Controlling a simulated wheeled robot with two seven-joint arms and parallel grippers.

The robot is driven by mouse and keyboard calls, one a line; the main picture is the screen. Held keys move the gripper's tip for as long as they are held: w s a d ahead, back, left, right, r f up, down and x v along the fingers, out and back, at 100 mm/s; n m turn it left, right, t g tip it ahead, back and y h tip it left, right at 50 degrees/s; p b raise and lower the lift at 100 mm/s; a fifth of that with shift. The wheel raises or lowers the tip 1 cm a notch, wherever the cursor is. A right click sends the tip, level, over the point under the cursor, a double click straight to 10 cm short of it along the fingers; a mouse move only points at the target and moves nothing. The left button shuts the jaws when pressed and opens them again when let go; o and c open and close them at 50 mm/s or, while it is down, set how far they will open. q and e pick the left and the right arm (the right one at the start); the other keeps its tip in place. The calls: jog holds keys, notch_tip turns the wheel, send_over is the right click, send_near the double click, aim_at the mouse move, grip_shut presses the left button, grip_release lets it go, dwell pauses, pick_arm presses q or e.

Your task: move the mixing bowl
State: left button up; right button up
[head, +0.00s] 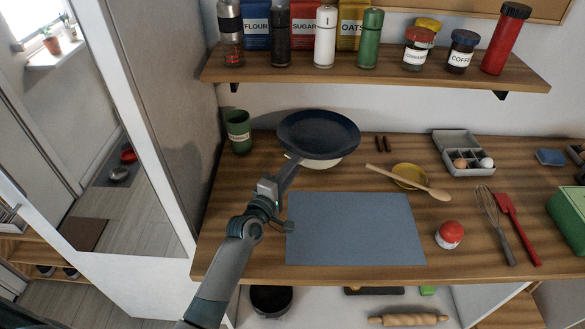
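A dark blue frying pan (320,133) is near the back left of the wooden counter, with its handle pointing toward me. A pale bowl (322,164), which looks like the mixing bowl, is mostly hidden under the pan; only its front rim and side show. I cannot tell whether pan and bowl touch. My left gripper (281,185) is at the near end of the pan's handle and appears shut on it, with its fingertips largely hidden. My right gripper is not in view.
A blue-grey mat (355,229) lies empty on the counter. A green cup (238,132) stands left of the pan. A wooden spoon (410,183) lies over a yellow dish (408,171) on the right. A shelf (380,82) with jars and canisters overhangs the back.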

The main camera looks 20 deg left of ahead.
pick_arm(q)
jog(key=shift+s+r, duration=0.1)
jog(key=s+a+b, duration=0.1)
jog(key=s, duration=0.4)
jog(key=s+a+b, duration=0.1)
jog(key=s, duration=0.4)
jog(key=s+a+b, duration=0.1)
jog(key=s, duration=0.4)
jog(key=shift+s+b, duration=0.15)
jog(key=shift+b, duration=0.15)
jog(key=shift+s+a, duration=0.15)
jog(key=shift+s, duration=0.65)
